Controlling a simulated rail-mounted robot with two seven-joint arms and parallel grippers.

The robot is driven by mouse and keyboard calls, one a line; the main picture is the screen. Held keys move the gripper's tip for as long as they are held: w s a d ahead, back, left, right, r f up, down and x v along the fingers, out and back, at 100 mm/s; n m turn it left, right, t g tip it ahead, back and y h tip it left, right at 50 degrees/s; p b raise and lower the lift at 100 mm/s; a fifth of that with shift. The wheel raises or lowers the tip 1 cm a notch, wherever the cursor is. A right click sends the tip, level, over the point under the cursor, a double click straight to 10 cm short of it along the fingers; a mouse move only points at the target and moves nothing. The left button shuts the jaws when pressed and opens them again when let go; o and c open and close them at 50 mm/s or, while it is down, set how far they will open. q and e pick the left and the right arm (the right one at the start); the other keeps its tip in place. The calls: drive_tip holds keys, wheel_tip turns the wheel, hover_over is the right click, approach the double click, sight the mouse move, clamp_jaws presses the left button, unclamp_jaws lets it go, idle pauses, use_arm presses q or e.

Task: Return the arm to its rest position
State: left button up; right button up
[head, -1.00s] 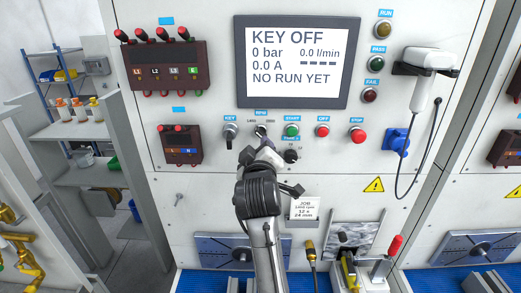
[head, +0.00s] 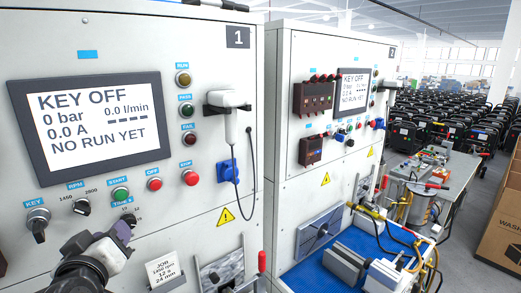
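My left gripper (head: 118,236) is at the lower left of the head view, in front of the test panel. Its tips appear just below the timer knob (head: 129,219), and its wrist runs down out of the picture. I cannot tell whether its fingers are open or shut, or whether they touch the panel. The RPM knob (head: 82,207) and the key switch (head: 38,220) are clear of it. The screen (head: 95,125) reads KEY OFF, 0 bar, NO RUN YET. My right gripper is not in view.
A white handset (head: 229,115) hangs on the panel's right side with a looping cable. A job card (head: 163,269) is close right of my gripper. A second test station (head: 330,120) with a blue bench top stands to the right. A cardboard box (head: 503,215) is at the right edge.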

use_arm(q)
drive_tip(key=s+d+f+m+g+h+p, duration=0.1)
drive_tip(key=s+d+f+m+g, duration=0.15)
drive_tip(key=s+f, duration=0.4)
drive_tip(key=s+d+f+m+g+h+p, duration=0.1)
drive_tip(key=s+d+f+m+h+p, duration=0.15)
drive_tip(key=f, duration=0.65)
drive_tip(key=s+d+f+m+g+h+p, duration=0.1)
drive_tip(key=s+d+f+m+g, duration=0.15)
drive_tip(key=s+f, duration=0.35)
drive_tip(key=s+a+f+m+g+y+p, duration=0.1)
drive_tip(key=s+f+g, duration=0.5)
drive_tip(key=s+f, duration=1)
drive_tip(key=s+p, duration=0.1)
drive_tip(key=s, duration=0.2)
drive_tip(key=shift+a+f+m+g, duration=0.15)
drive_tip(key=shift+a+m+g, duration=0.15)
drive_tip(key=shift+a+m, duration=0.05)
